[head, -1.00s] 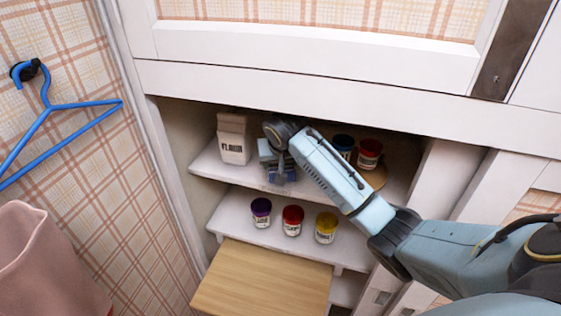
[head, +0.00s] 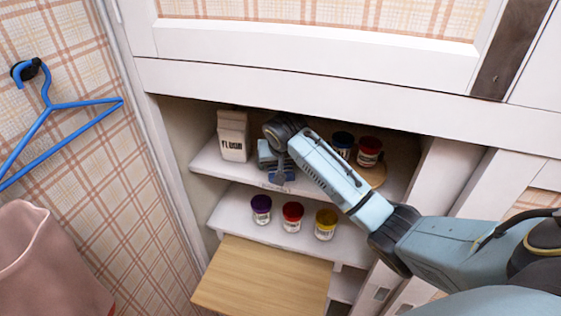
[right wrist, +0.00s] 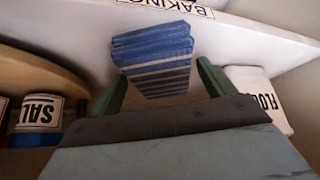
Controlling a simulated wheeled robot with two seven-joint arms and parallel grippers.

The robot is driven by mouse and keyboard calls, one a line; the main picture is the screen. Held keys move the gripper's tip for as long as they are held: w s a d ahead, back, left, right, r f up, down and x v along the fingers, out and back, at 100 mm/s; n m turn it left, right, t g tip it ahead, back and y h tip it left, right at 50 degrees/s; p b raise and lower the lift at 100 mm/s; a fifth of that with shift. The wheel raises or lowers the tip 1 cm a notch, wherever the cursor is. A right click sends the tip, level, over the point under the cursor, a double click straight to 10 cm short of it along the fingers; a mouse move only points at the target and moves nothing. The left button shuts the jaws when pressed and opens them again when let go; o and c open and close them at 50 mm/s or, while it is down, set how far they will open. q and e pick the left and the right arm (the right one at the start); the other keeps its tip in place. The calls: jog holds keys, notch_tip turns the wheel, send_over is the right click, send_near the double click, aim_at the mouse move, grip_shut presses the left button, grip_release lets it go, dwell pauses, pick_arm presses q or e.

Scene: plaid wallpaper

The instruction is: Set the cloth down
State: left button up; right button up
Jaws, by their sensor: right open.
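The cloth (right wrist: 154,58) is a folded stack with blue and white stripes. In the right wrist view it rests on the white shelf (right wrist: 75,25), near the front edge with the label that reads BAKING. My right gripper (right wrist: 160,85) is open, with one green finger on each side of the cloth and a gap showing beside it. In the head view my right arm reaches into the cupboard, and my right gripper (head: 274,162) is over the upper shelf, partly hiding the cloth. My left gripper is not in view.
On the upper shelf a flour bag (head: 233,137) stands left of my gripper. Blue-lidded and red-lidded jars (head: 369,152) stand to the right on a round wooden board (head: 378,176). Several lidded jars (head: 292,217) stand on the lower shelf. A wooden board (head: 262,280) juts out below.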

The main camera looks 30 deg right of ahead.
jog(key=shift+s+r, duration=0.1)
jog(key=shift+r, duration=0.25)
jog(key=b+v, duration=0.1)
jog(key=v, duration=0.1)
jog(key=shift+s+a+r, duration=0.15)
jog(key=shift+r, duration=0.1)
jog(key=s+a+b, duration=0.1)
jog(key=s+a, duration=0.4)
jog(key=s, duration=0.5)
jog(key=shift+s+a, duration=0.15)
jog(key=shift+s, duration=0.2)
